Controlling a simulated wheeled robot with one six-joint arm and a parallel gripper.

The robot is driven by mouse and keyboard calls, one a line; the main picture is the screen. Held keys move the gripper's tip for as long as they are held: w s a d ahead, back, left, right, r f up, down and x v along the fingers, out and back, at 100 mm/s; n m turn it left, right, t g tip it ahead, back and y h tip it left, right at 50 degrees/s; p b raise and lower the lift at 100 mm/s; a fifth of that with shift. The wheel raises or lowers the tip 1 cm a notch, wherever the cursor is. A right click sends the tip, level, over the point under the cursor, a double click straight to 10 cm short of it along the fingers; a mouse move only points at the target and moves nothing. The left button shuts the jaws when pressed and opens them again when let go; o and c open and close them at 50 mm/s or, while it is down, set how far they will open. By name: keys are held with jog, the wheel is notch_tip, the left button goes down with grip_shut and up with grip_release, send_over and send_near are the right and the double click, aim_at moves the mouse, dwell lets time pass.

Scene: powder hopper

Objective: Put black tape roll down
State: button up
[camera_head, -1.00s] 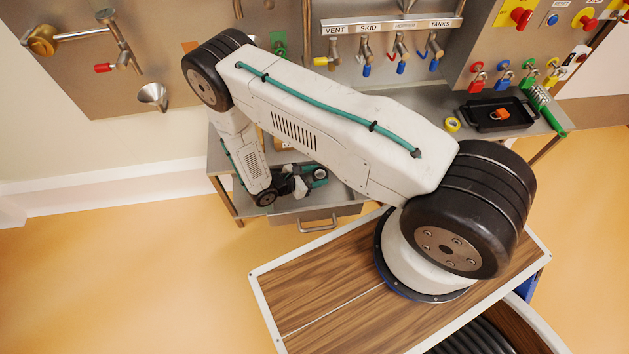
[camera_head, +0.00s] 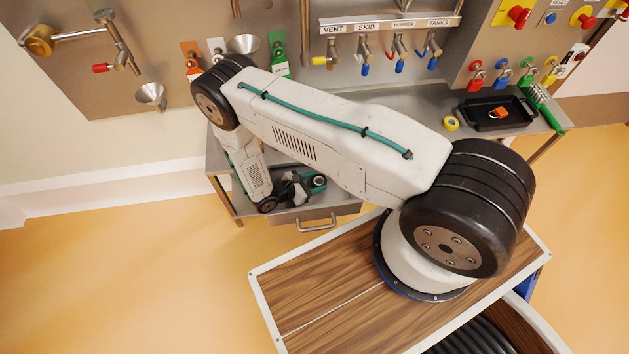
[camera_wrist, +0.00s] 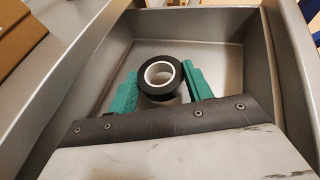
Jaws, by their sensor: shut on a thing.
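The black tape roll (camera_wrist: 161,77) has a white core and sits between the two green fingers of my gripper (camera_wrist: 160,90) in the wrist view. The fingers are shut on it from both sides. Below and around the roll is an open grey metal drawer (camera_wrist: 217,23); I cannot tell whether the roll touches its floor. In the head view my gripper (camera_head: 304,186) is low at the open drawer, under the bench top, and the roll is hard to make out there.
A brown box (camera_wrist: 24,30) stands beside the drawer at upper left. The drawer's side walls rise close around my gripper.

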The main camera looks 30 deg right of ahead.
jog(key=o, duration=1)
jog(key=shift+c, duration=0.2)
jog(key=shift+r, duration=0.1)
